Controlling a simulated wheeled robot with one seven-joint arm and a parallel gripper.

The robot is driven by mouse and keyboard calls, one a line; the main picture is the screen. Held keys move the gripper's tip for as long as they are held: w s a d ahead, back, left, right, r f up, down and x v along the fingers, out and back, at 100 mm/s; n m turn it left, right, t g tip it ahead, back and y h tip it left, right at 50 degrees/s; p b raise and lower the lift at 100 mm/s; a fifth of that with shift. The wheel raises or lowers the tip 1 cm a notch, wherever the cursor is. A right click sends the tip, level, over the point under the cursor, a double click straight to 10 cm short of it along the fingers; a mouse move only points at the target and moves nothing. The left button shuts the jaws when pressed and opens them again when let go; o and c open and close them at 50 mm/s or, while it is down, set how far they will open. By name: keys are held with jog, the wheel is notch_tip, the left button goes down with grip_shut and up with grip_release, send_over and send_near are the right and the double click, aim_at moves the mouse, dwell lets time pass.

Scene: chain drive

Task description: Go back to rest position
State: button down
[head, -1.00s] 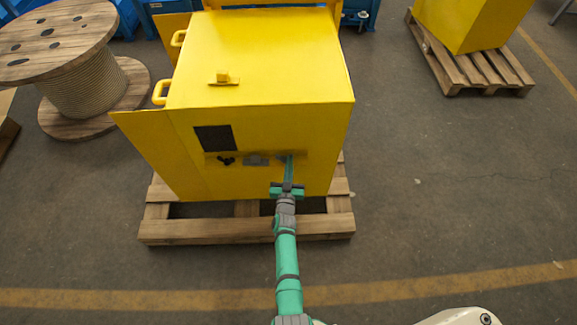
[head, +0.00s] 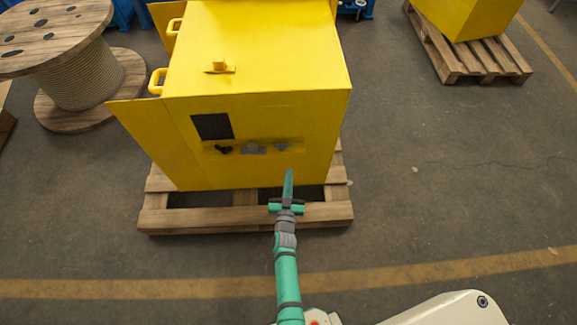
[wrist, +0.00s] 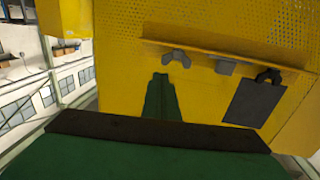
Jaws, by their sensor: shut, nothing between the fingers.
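My gripper (head: 288,184) is shut and empty, its green fingers together. In the head view it is in front of the yellow cabinet (head: 262,62), apart from the small grey fittings on its front. In the wrist view the gripper (wrist: 161,92) points at the cabinet panel (wrist: 205,92), with the grey fittings beyond the tips. My green arm reaches up from the bottom of the head view.
The cabinet stands on a wooden pallet (head: 245,220). Its side door (head: 148,138) stands out at the left. A wooden cable spool (head: 75,75) is at the upper left. Another pallet (head: 470,58) carries a yellow box at the upper right. The floor at right is clear.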

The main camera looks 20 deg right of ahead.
jog(key=shift+v, duration=1.3)
jog(key=shift+d, duration=0.1)
jog(key=s+a+r+n+y, duration=0.1)
jog(key=s+a+r+y, duration=0.15)
jog(key=s+a, duration=0.55)
jog(key=s+a+r+n+y, duration=0.2)
jog(key=s+a+r, duration=0.15)
jog(key=s, duration=0.75)
jog(key=s+a+r+n+y, duration=0.1)
jog(key=s+a+r, duration=0.1)
jog(key=s+r, duration=0.5)
jog(key=s+a+r+g+y, duration=0.1)
jog(key=s+a+r+y, duration=0.1)
jog(key=s+r, duration=0.5)
notch_tip(320, 180, up, 4)
jog(key=shift+s+a+f+n, duration=0.1)
jog(key=shift+s+a+n, duration=0.15)
jog(key=shift+a+n, duration=0.2)
